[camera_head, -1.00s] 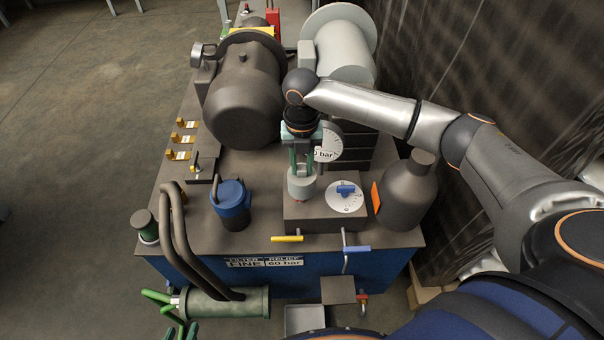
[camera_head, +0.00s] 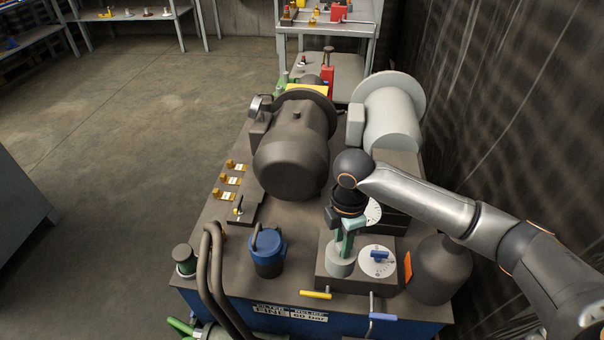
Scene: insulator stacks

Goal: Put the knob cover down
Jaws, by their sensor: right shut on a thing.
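The knob cover (camera_head: 340,263) is a pale grey cup at the left part of a dark valve block (camera_head: 330,285), left of a white dial with a blue handle (camera_head: 377,258). My right gripper (camera_head: 346,242) points down with its green fingers shut on the cover's upper part. The cover's lower end is at the block's top, and whether it rests there or hovers just above I cannot tell. No knob shows beneath it. My left gripper is not in view.
A dark motor (camera_head: 292,160), a blue-capped filter (camera_head: 268,250) and curved pipes (camera_head: 212,275) crowd the unit's top. A dark bottle-shaped tank (camera_head: 440,268) stands right of the block. Yellow (camera_head: 315,294) and blue (camera_head: 383,317) levers stick out in front. Shelving stands behind.

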